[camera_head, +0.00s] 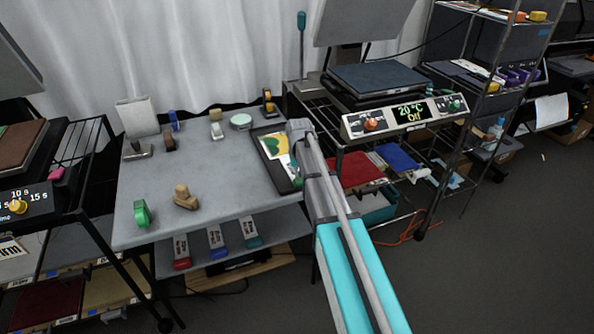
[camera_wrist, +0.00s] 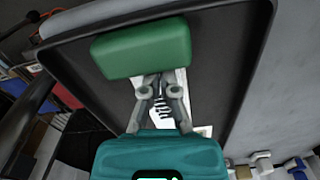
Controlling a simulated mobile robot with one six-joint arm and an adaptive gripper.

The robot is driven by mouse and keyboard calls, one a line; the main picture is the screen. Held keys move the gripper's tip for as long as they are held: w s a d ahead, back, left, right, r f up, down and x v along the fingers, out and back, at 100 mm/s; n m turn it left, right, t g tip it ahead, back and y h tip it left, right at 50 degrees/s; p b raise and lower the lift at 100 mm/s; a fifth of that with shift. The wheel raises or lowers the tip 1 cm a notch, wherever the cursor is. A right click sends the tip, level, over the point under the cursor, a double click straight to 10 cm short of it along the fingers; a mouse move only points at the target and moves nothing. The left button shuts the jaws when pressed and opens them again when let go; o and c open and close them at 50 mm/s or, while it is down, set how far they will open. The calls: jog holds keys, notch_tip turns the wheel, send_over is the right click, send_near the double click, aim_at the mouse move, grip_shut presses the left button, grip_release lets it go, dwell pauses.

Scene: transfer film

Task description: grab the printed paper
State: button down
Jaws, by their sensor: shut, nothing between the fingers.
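The printed paper (camera_head: 274,144), white with a green and yellow picture, lies in a black tray (camera_head: 264,167) at the right end of the grey table. White paper also shows behind my fingers in the wrist view (camera_wrist: 181,79); its print is mostly hidden there. My gripper (camera_wrist: 160,82) is over the tray, its fingers shut and empty. A rounded green block (camera_wrist: 142,47) is just beyond the fingertips and covers part of the paper; I cannot tell whether they touch. In the head view my arm hides the fingertips and the tray's right part.
The grey table (camera_head: 210,160) also carries a wooden stamp (camera_head: 185,197), a green tape roll (camera_head: 142,213), a white round container (camera_head: 241,121) and other small items. A machine with a display (camera_head: 405,112) stands close right of the tray.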

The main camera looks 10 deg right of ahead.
jog(key=shift+s, duration=1.05)
jog(key=shift+w, duration=0.1)
jog(key=shift+w, duration=1.85)
jog(key=shift+w+r+p, duration=0.25)
jog(key=shift+r+p, duration=0.05)
jog(key=shift+p, duration=0.1)
jog(key=shift+s+r+p, duration=0.2)
jog(key=shift+r+p, duration=0.55)
jog(key=shift+r, duration=0.15)
jog(key=shift+w+r+p, duration=0.1)
jog(key=shift+r+p, duration=0.45)
jog(key=shift+p, duration=0.1)
notch_tip(320, 180, up, 6)
jog(key=p, duration=0.6)
jog(key=shift+r, duration=0.25)
